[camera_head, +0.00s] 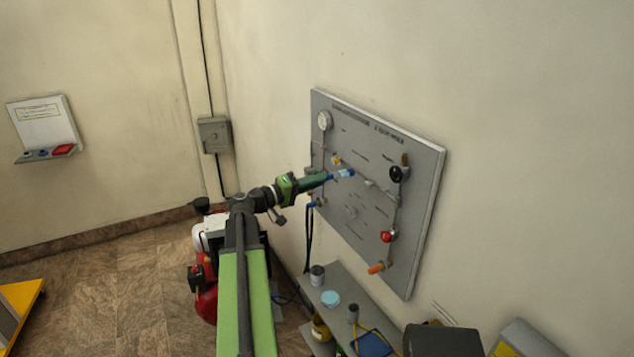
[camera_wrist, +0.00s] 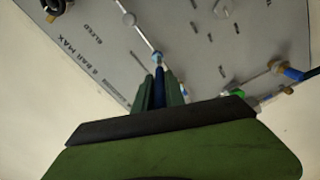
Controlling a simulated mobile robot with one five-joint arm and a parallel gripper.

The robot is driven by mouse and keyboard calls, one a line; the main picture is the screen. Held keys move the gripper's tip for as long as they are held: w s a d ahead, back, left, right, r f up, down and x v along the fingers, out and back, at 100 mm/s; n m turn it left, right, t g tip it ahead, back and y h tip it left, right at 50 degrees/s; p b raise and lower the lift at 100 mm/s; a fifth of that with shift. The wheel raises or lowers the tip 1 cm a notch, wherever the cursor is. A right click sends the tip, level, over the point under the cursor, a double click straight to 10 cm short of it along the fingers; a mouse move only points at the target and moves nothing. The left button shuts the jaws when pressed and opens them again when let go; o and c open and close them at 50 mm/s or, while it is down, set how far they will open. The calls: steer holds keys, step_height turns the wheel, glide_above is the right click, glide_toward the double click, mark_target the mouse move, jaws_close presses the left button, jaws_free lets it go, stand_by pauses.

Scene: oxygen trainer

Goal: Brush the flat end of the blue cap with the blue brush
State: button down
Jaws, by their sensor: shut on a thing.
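My gripper (camera_head: 318,181) reaches toward the grey wall panel and is shut on the blue brush (camera_head: 342,174). In the wrist view, the dark blue handle (camera_wrist: 159,82) stands between the two green fingers, and its light blue end (camera_wrist: 157,58) points at the panel, over a pale pipe. I cannot tell whether the brush touches anything. A blue fitting (camera_wrist: 292,74) sits at the right in the wrist view, on a pipe near a black hose. It also shows below my gripper in the head view (camera_head: 316,203). I cannot tell whether it is the blue cap; its flat end is not clear.
The grey panel (camera_head: 425,215) carries a gauge (camera_head: 324,121), a black knob (camera_head: 399,173), a red knob (camera_head: 388,236) and an orange handle (camera_head: 376,268). Below it, a shelf (camera_head: 352,296) holds several items.

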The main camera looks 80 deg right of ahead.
steer(key=shift+v, duration=3)
steer(key=v, duration=0.3)
steer(key=shift+w, duration=0.1)
